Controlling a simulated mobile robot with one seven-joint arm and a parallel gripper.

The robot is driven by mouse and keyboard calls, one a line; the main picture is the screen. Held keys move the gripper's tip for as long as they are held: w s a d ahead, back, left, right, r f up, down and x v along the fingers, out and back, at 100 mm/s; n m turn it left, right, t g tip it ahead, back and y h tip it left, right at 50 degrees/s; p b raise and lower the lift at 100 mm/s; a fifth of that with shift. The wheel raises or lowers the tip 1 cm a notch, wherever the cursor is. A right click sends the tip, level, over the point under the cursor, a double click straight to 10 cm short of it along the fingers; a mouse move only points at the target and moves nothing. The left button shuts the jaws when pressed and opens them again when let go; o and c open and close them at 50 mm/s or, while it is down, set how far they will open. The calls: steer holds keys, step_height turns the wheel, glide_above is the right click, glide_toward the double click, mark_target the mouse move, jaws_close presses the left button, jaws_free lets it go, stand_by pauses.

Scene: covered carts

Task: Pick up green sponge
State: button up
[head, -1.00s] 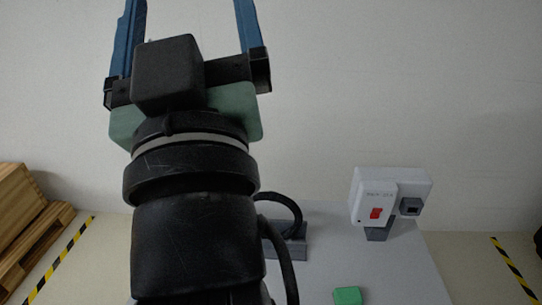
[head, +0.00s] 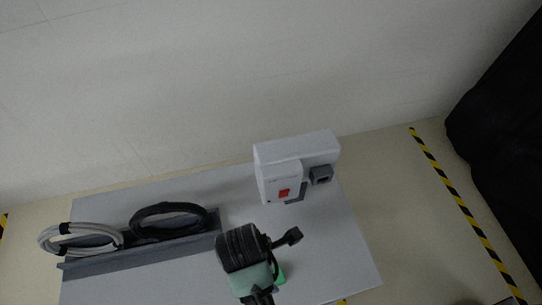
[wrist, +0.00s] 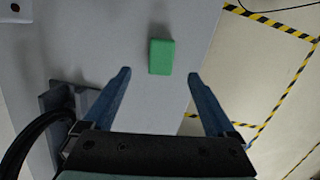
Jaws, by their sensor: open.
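The green sponge (wrist: 161,57) is a small flat block lying on the grey table top (wrist: 110,30). In the wrist view it sits ahead of the fingertips, roughly centred between them, slightly to the right. My gripper (wrist: 157,74) has two blue fingers spread wide with nothing between them. In the head view my wrist hides most of the sponge, and only a sliver of green (head: 281,277) shows beside it. The height of the gripper above the table is hard to tell.
A white box with a red switch (head: 284,175) stands at the table's back right. Coiled cables, one grey (head: 75,240) and one black (head: 168,217), rest in a grey rack (head: 150,254) at the left. Black cloth (head: 505,130) hangs at far right.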

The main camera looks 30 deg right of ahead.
steer(key=f, duration=0.3)
steer(key=shift+d+f, duration=0.25)
steer(key=shift+f, duration=0.05)
steer(key=shift+s+d+f+p, duration=0.15)
steer(key=shift+f, duration=1.2)
steer(key=shift+s+d+f+p, duration=0.1)
steer(key=shift+f+p, duration=0.05)
steer(key=shift+f, duration=1.2)
steer(key=c, duration=1.4)
steer(key=shift+r, duration=0.15)
step_height(320, 180, up, 10)
steer(key=shift+f, duration=0.1)
